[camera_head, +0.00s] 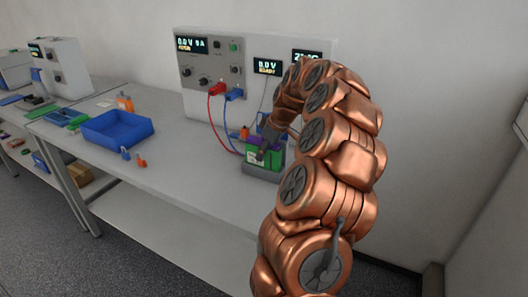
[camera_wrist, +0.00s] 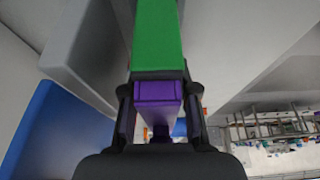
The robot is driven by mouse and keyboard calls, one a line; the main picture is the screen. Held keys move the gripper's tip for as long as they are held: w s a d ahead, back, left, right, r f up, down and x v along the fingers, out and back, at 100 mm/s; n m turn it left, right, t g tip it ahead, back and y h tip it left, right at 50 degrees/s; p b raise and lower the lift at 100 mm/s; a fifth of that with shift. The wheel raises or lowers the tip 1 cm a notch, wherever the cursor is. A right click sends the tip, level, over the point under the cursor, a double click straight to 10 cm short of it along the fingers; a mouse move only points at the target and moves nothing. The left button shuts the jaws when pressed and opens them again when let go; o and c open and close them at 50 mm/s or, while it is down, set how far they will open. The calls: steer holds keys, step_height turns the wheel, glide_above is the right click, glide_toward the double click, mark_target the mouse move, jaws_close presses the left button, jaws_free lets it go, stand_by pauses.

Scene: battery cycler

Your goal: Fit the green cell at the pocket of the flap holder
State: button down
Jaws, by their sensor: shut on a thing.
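The green cell (camera_head: 254,158) is at the grey flap holder (camera_head: 262,172), in front of the cycler on the bench. It also shows as a long green block in the wrist view (camera_wrist: 157,35). A purple part (camera_wrist: 158,93) lies at its near end, between the dark fingers of my gripper (camera_wrist: 160,105). My gripper is shut on the cell. In the head view my gripper (camera_head: 266,138) is partly hidden by my arm. I cannot tell how far the cell sits in the pocket.
The cycler (camera_head: 222,88) stands behind, with red (camera_head: 216,90) and blue (camera_head: 234,95) leads hanging at its front. A blue bin (camera_head: 117,132) is at the left on the bench (camera_head: 180,170). Small blue and orange pieces (camera_head: 141,161) lie near it. The bench front is clear.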

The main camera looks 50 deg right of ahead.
steer(key=shift+f+b, duration=0.7)
steer(key=shift+f, duration=0.3)
stand_by(0.5)
stand_by(0.3)
steer(key=c, duration=0.8)
jaws_free()
steer(key=v, duration=1.2)
